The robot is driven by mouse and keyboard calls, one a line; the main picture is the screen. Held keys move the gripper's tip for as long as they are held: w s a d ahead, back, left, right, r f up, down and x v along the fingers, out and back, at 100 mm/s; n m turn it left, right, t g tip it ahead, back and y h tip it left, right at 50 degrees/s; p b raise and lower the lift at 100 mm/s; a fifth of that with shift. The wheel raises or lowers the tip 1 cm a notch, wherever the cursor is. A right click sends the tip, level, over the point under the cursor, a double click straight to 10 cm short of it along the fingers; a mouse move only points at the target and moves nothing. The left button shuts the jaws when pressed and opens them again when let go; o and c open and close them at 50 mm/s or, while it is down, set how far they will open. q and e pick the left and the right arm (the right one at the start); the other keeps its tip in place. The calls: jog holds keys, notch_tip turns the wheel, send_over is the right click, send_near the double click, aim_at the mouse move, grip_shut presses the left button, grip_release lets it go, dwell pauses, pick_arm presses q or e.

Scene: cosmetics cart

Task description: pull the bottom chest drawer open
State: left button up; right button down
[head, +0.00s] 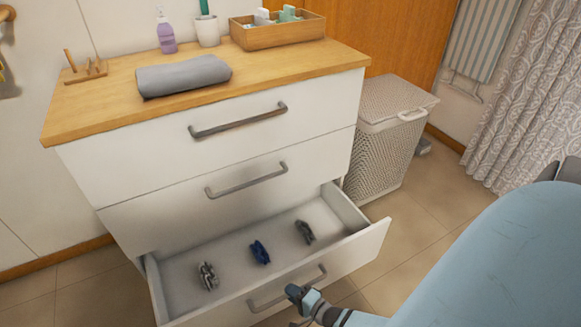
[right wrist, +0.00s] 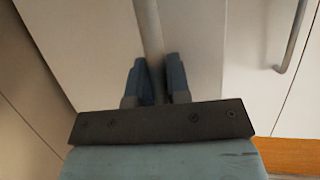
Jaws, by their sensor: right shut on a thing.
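The white chest (head: 220,150) has three drawers with grey bar handles. The bottom drawer (head: 350,250) stands pulled out, and its inside shows. In it lie a grey item (head: 207,276), a blue item (head: 260,252) and another dark grey item (head: 305,232), apart from each other. My left gripper is not in view.
The upper two drawers are closed. On the wooden top are a folded grey towel (head: 184,76), a purple bottle (head: 165,32), a cup (head: 207,32) and a wooden tray (head: 280,34). A wicker hamper (head: 385,150) stands right of the chest. Tiled floor is free at the right.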

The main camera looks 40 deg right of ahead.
dwell(0.3)
jog(key=c, duration=1.1)
grip_release()
jog(key=shift+s, duration=0.1)
pick_arm(q)
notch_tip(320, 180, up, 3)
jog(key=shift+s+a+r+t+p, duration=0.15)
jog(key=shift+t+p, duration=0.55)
jog(key=shift+p, duration=0.5)
pick_arm(e)
jog(key=v, duration=0.7)
jog(key=shift+s, duration=0.2)
